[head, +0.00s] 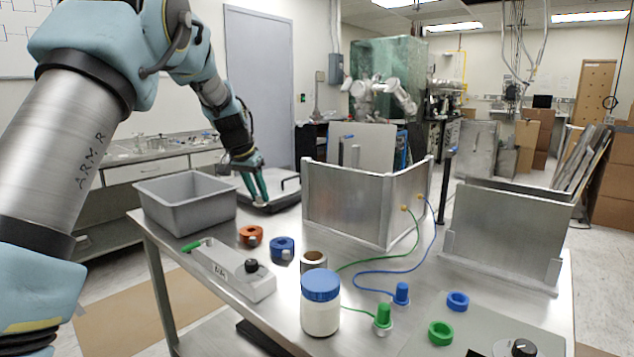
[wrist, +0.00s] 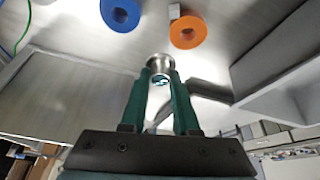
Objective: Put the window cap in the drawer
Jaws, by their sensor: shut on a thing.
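My gripper (head: 258,196) points down in the head view, just right of the grey bin, beyond the table's far edge or over it; I cannot tell which. In the wrist view its green fingers (wrist: 160,78) are shut on a short silvery round piece, the window cap (wrist: 160,64). In the head view only a small pale bit of the cap (head: 259,204) shows below the fingertips. A shallow dark-rimmed open tray (head: 285,192) lies behind the gripper; it may be the open drawer. The bench at the left has closed drawer fronts (head: 133,173).
The grey bin (head: 187,205) stands close left of my gripper. Metal panels (head: 345,208) rise to its right. Orange (head: 250,235) and blue (head: 281,248) rings, a switch box (head: 228,271) and a blue-lidded jar (head: 320,305) occupy the near table.

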